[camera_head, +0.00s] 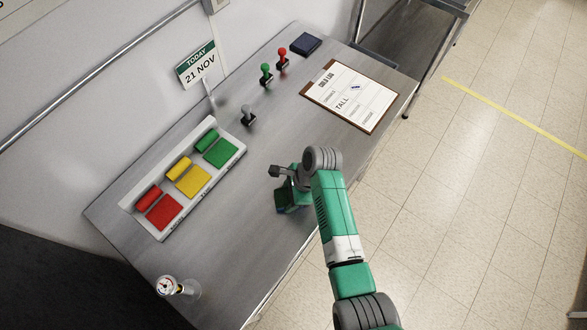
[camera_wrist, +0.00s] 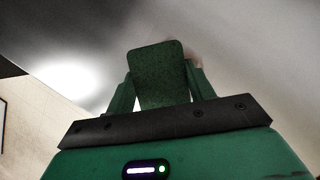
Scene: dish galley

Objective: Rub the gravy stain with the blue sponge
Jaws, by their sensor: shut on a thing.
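My gripper (camera_head: 290,198) is low over the near edge of the steel counter (camera_head: 262,158), right of the white tray. In the wrist view, my gripper (camera_wrist: 160,90) is shut on a block with a dark green, rough face (camera_wrist: 160,75). It looks like the sponge's scouring side. In the head view, only a dark bluish bit of the sponge (camera_head: 283,209) shows beneath my gripper. A blurred brownish patch (camera_wrist: 191,48) shows just behind the block in the wrist view; it may be the gravy stain. I cannot tell if the sponge touches the counter.
A white tray (camera_head: 165,232) with red, yellow and green pads and rolls lies to the left. Several stamps, a dark blue pad (camera_head: 305,44) and a clipboard (camera_head: 351,95) are farther back. A small dial-topped thing (camera_head: 168,286) stands near left. A date sign (camera_head: 197,65) stands behind.

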